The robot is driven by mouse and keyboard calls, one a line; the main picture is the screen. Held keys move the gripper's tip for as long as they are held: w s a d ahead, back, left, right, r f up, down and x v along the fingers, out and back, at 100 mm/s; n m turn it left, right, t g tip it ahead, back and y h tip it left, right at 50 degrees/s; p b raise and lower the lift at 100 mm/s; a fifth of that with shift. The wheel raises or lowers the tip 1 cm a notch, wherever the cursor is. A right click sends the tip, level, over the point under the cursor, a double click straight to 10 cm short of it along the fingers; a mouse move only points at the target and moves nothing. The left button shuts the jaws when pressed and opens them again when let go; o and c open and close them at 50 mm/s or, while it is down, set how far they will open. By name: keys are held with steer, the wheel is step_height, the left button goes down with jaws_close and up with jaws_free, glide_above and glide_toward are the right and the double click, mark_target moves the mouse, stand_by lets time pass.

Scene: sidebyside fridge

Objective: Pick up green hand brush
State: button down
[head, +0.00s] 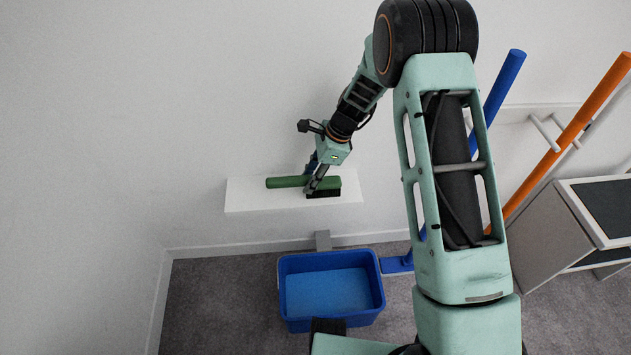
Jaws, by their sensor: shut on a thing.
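The green hand brush (285,182) lies lengthwise along a white wall shelf (245,200). Its handle points left and its dark bristles show at the right end, low at the shelf surface. My gripper (311,187) reaches down from the upper right and is shut on the brush around its middle. The fingers hide part of the brush there. I cannot tell whether the brush is touching the shelf or slightly above it.
A blue bucket (283,292) stands on the grey carpet below the shelf. A blue pole (505,80) and an orange pole (585,112) lean at the right. A cabinet (545,225) stands at the far right. The wall left of the shelf is bare.

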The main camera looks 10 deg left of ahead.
mark_target(305, 178)
steer(key=shift+r, duration=0.55)
step_height(305, 178, up, 3)
steer(key=shift+f+p, duration=0.2)
steer(key=shift+p, duration=0.3)
steer(key=s+d+r+p, duration=0.1)
steer(key=s+d+r, duration=0.2)
steer(key=s, duration=0.3)
steer(key=s+d+r+p, duration=0.2)
steer(key=s+d+r, duration=0.2)
steer(key=s+r, duration=0.2)
steer(key=shift+s, duration=0.15)
steer(key=shift+r, duration=0.1)
